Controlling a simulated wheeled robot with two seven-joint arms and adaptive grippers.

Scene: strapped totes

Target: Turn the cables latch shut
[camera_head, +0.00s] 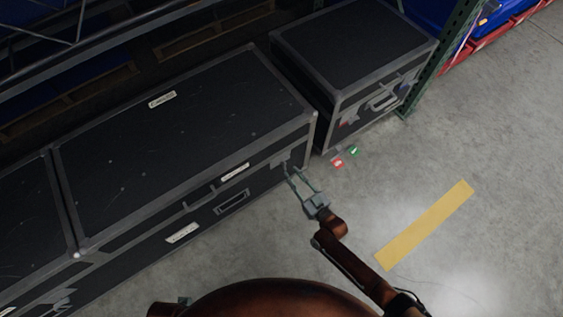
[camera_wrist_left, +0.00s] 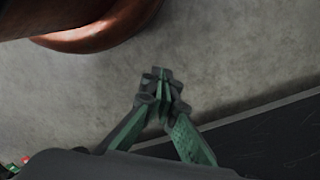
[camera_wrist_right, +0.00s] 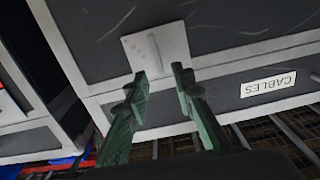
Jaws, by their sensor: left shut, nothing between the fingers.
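The long dark case (camera_head: 185,145) has grey metal edges, and its lid is down. A white CABLES label (camera_wrist_right: 268,84) shows upside down in the right wrist view. A pale grey latch plate with a raised bar (camera_wrist_right: 157,45) sits near the case's right end; it is small in the head view (camera_head: 283,158). My right gripper (camera_head: 296,176) is open at that latch. Its fingertips (camera_wrist_right: 160,72) stand apart at the plate's near end; contact cannot be told. My left gripper (camera_wrist_left: 162,88) is shut and empty above the floor.
A smaller dark case (camera_head: 350,50) stands to the right past a narrow gap. Red and green tags (camera_head: 345,157) show beside it. A green rack post (camera_head: 435,65) rises at its right.

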